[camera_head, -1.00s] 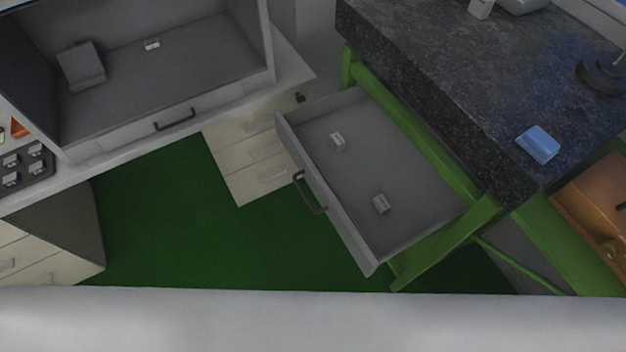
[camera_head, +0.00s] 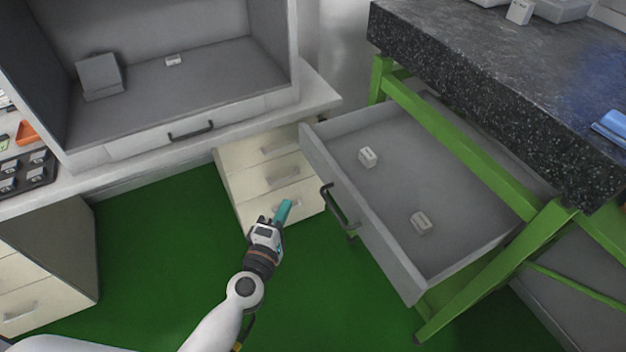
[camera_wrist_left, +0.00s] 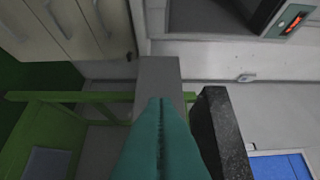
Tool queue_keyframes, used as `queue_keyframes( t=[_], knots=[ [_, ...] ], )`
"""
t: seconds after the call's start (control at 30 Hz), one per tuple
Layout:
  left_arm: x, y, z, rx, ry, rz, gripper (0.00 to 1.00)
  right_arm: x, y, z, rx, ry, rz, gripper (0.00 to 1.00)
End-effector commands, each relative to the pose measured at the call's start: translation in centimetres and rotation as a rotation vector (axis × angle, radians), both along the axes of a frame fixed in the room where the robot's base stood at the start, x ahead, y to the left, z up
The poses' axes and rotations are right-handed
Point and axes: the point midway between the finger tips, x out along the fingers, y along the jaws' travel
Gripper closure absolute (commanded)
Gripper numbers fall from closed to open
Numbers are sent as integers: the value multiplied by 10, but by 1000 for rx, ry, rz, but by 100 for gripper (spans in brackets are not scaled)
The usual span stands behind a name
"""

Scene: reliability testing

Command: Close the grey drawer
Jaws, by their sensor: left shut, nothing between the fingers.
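The grey drawer (camera_head: 390,225) is pulled out from under the black speckled worktop, on its green frame. Its front panel with a dark handle (camera_head: 338,210) faces left and down, and two small white boxes (camera_head: 368,157) (camera_head: 420,221) lie inside. My left gripper (camera_head: 284,211) has teal fingers pressed together with nothing between them. It is left of the drawer handle in the head view, with a visible gap. In the left wrist view the shut fingers (camera_wrist_left: 161,135) fill the lower middle. My right gripper is not in view.
The black worktop (camera_head: 480,75) overhangs the drawer, and a green leg (camera_head: 495,265) stands at its right. A cream drawer cabinet (camera_head: 265,175) is behind my left gripper. A grey hood (camera_head: 160,90) stands at upper left. Green floor (camera_head: 150,240) is clear at left.

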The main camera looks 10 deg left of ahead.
Motion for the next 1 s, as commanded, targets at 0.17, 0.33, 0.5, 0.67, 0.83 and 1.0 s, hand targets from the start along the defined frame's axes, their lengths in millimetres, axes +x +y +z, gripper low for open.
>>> queue_keyframes(
  t=[0.17,0.33,0.5,0.67,0.83,1.0],
  knots=[
    [36,-5,3,2,-3,0,100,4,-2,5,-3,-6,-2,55],
    [72,-12,1,3,-2,0,100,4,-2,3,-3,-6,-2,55],
    [97,-27,0,0,0,-3,100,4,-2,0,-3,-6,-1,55],
    [107,-41,0,2,0,-2,100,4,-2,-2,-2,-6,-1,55],
    [110,-46,0,5,0,-1,100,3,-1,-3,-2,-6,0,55],
    [110,-47,0,4,0,-1,100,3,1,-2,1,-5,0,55]
  ],
)
